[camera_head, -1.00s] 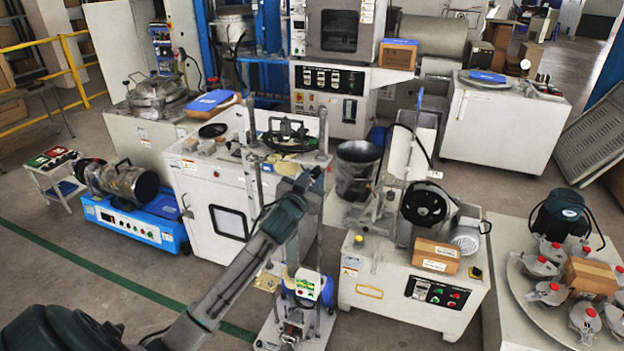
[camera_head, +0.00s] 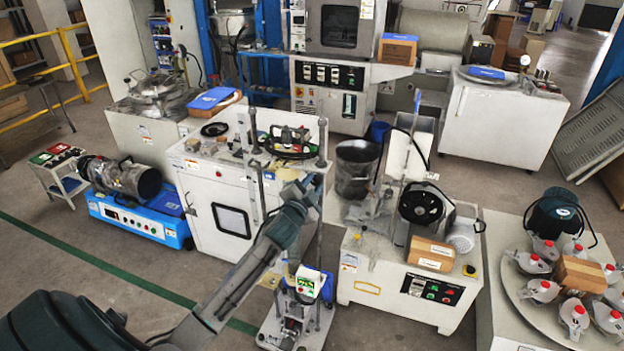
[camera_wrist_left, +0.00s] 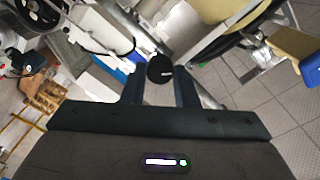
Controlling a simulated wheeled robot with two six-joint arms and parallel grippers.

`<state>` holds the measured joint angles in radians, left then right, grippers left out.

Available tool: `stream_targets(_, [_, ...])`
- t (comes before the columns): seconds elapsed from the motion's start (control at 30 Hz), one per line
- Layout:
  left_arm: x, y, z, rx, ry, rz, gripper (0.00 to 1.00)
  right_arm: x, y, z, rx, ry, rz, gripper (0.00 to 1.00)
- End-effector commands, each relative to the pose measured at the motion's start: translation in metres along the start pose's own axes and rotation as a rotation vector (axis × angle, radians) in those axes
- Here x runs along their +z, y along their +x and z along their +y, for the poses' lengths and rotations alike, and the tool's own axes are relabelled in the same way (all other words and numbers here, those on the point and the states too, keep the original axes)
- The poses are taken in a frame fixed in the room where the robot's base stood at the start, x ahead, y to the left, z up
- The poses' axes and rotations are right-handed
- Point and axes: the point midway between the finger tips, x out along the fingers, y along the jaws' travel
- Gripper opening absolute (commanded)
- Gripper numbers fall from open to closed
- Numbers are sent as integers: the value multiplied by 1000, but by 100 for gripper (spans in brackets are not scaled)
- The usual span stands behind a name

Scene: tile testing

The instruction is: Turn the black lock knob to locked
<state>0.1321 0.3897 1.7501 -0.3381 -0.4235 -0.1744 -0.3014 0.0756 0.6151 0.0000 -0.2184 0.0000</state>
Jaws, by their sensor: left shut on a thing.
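The black lock knob (camera_wrist_left: 160,68) is round with a small white mark that points toward the right of the left wrist view. It sits between the two dark fingers of my left gripper (camera_wrist_left: 159,84), which is shut on it. In the head view my left gripper (camera_head: 316,181) is at the upright metal posts of a narrow stand, and the knob cannot be made out there. My right gripper is not in view.
The white cabinet (camera_head: 190,205) stands just left of the stand. The machine with a black wheel (camera_head: 425,205) and a cardboard box (camera_head: 430,254) is to the right. Floor with a green line (camera_head: 90,260) is open at the left.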

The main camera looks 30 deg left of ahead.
Motion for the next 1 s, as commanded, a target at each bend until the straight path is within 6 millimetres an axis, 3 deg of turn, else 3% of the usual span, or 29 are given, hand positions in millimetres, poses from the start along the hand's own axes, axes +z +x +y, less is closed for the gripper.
stream_targets(0.5, [-2,0,-2,4,487,-17,4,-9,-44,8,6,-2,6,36])
stream_targets(1.0, [-1,0,0,5,805,-27,4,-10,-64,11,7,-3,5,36])
